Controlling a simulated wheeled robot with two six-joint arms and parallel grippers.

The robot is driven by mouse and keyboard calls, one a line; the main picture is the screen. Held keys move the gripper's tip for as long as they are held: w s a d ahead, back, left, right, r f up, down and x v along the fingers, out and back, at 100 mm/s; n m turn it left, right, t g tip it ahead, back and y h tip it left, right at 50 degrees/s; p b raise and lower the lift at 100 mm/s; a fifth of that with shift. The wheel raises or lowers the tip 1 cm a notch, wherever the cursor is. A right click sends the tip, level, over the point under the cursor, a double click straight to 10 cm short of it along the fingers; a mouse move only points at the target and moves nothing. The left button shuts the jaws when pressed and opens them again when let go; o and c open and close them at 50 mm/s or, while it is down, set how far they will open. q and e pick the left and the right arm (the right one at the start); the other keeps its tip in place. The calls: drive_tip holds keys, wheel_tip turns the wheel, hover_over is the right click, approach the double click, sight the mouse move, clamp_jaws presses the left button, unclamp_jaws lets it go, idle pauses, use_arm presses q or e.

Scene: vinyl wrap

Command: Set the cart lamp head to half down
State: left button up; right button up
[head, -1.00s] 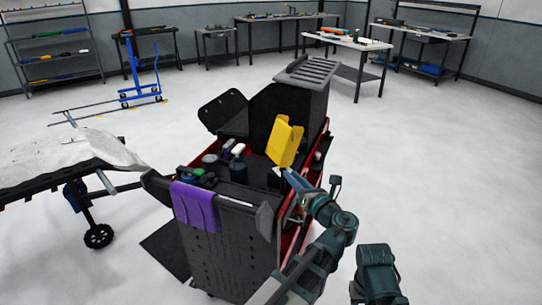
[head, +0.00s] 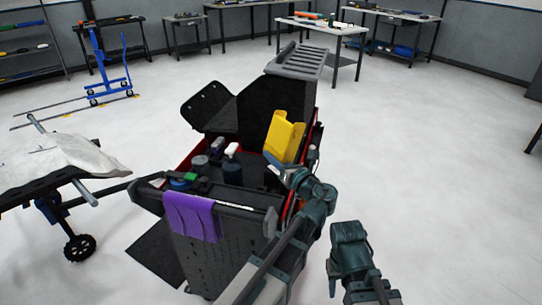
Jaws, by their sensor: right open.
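The cart (head: 225,265) is a dark cart with red sides. I cannot make out its lamp head for certain. A small grey piece (head: 313,153) stands at its right edge, beside a yellow folded panel (head: 280,138), and may be the lamp head. My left gripper (head: 276,163) reaches over the cart's near right side, just below the yellow panel. Its fingers are too small to tell whether they are open or touching anything. My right gripper (head: 348,236) is to the right of the cart, low and apart from it, with its fingertips hidden.
A purple cloth (head: 190,214) hangs on the cart's handle. Bottles (head: 231,165) stand inside the cart. A stretcher with a white cover (head: 58,160) is at left, a blue trolley (head: 108,72) behind. Worktables (head: 322,30) line the back. The floor at right is clear.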

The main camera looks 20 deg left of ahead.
use_arm(q)
clamp_jaws()
idle(1.2)
